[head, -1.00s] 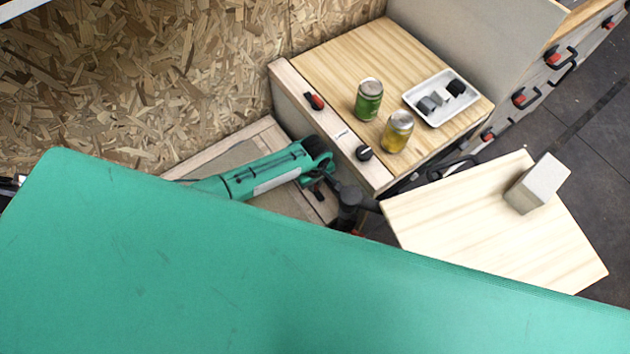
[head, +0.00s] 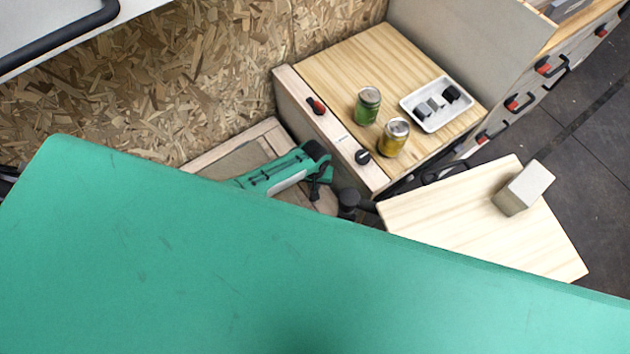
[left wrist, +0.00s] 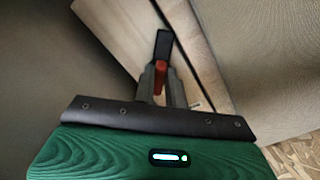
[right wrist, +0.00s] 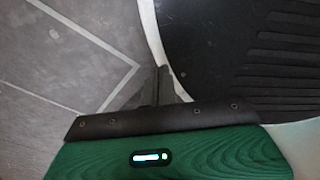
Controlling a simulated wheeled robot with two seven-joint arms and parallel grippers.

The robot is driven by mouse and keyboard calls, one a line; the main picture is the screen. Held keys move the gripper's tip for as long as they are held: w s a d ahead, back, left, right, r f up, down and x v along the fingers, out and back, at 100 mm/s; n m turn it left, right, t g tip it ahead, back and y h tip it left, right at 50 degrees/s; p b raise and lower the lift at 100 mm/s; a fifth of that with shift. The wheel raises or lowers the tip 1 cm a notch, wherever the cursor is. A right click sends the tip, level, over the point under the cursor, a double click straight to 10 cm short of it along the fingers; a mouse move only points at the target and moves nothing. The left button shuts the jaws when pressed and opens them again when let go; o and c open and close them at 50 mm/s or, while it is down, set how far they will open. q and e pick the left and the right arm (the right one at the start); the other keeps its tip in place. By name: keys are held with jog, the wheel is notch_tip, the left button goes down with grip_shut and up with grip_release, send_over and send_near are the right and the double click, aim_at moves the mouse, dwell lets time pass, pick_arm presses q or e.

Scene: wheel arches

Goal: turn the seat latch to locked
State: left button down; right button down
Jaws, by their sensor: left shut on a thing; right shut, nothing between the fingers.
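In the left wrist view, a latch with a black lever (left wrist: 163,44) and a red part (left wrist: 160,76) sits on a pale wooden panel (left wrist: 122,30). My left gripper (left wrist: 160,82) is shut on the red part, with the black lever reaching beyond its fingertips. My right gripper (right wrist: 158,78) is shut and empty, above a grey floor. A large green surface (head: 270,250) hides the lower part of that view. Whether the latch is locked cannot be told.
A wooden-topped cabinet (head: 345,55) carries a green can (head: 367,105), a yellow can (head: 393,138) and a white tray (head: 428,118). A red-and-black latch (head: 316,105) and a black knob (head: 362,157) are on its near edge. A grey block (head: 522,188) stands on a pale board (head: 440,215).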

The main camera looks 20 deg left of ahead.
pick_arm(q)
jog(key=m, duration=0.3)
jog(key=shift+a+m+p, duration=0.2)
jog(key=shift+m+p, duration=0.2)
jog(key=m, duration=0.5)
jog(key=shift+w+a+p, duration=0.1)
jog(key=shift+a+p, duration=0.1)
jog(key=shift+p, duration=0.1)
pick_arm(e)
jog(key=s, duration=0.2)
jog(key=shift+s+d+r, duration=0.15)
jog(key=shift+s+r, duration=0.2)
pick_arm(q)
jog(key=shift+m, duration=0.3)
pick_arm(e)
jog(key=shift+w, duration=0.15)
pick_arm(q)
jog(key=c, duration=1.4)
grip_release()
jog(key=shift+c, duration=0.2)
jog(key=shift+r, duration=0.1)
notch_tip(320, 180, up, 14)
jog(key=p, duration=0.1)
jog(key=shift+f+p, duration=0.2)
jog(key=shift+p, duration=0.1)
pick_arm(e)
jog(key=shift+s+r, duration=0.2)
jog(key=shift+r, duration=0.55)
